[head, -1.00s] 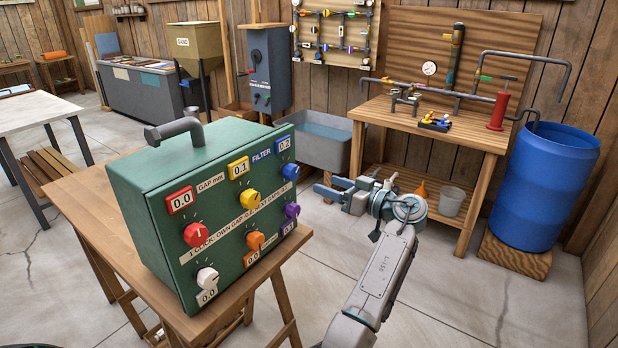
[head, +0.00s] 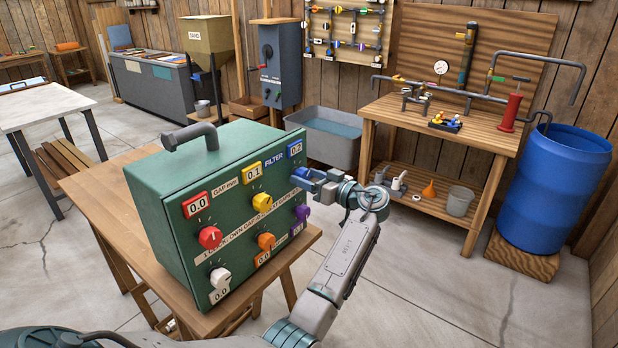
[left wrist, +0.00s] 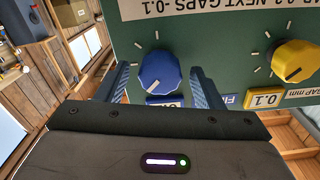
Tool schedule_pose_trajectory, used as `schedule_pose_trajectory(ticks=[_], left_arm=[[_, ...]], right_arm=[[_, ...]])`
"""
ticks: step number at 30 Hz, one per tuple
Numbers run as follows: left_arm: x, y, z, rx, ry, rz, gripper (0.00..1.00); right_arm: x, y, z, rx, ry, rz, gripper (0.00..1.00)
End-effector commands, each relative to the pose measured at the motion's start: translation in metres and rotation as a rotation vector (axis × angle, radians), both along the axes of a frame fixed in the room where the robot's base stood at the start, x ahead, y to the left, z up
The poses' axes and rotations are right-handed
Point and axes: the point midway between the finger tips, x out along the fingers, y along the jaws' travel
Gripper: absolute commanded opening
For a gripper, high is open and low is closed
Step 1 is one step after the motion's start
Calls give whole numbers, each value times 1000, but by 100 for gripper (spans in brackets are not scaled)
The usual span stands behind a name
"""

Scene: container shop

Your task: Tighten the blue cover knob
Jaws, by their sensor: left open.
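The green filter box (head: 150,212) stands on a wooden table, its panel of coloured knobs facing forward. The blue knob (left wrist: 160,72) is at the panel's upper right, with white tick marks around it and a blue display (head: 295,148) reading 0.2. My left gripper (head: 303,182) is at the panel in front of this knob and largely hides it in the head view. In the left wrist view my left gripper (left wrist: 163,88) is open, one finger on each side of the blue knob, with visible gaps. My right gripper does not show.
The yellow knob (head: 262,202) and purple knob (head: 302,212) sit close to the blue one. Red (head: 210,237), orange (head: 266,241) and white (head: 220,278) knobs are lower or left. A workbench (head: 460,130) and blue barrel (head: 553,190) stand behind right.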

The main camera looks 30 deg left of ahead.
Motion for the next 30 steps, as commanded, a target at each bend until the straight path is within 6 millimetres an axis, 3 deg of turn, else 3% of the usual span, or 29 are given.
schedule_pose_trajectory(ticks=[1, 8, 20, 30], left_arm=[[0, 0, 0, 0, 0, 0, 61], [0, 0, 0, 0, 0, 0, 16], [0, -1, -1, 6, 72, 0, 16], [0, -1, 0, 25, 326, -1, 16]], right_arm=[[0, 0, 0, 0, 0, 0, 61], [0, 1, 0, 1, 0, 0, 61], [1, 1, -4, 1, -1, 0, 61], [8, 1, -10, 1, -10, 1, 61]])
